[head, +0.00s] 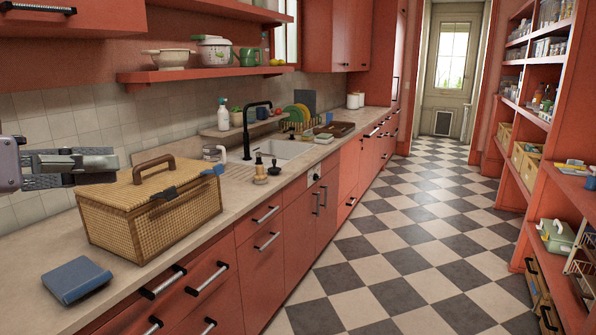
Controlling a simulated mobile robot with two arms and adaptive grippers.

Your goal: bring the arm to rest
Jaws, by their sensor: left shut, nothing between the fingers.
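My left gripper (98,168) comes in from the left edge in the head view, above the counter. Its fingers are shut and hold nothing. My right gripper is not in view.
A blue box-like item (76,281) lies on the counter (30,235) in front of the basket. The sink (272,149) and a black faucet are further back. A red shelf (205,72) hangs above. The checkered floor (400,240) is clear; stocked shelving (553,130) stands at right.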

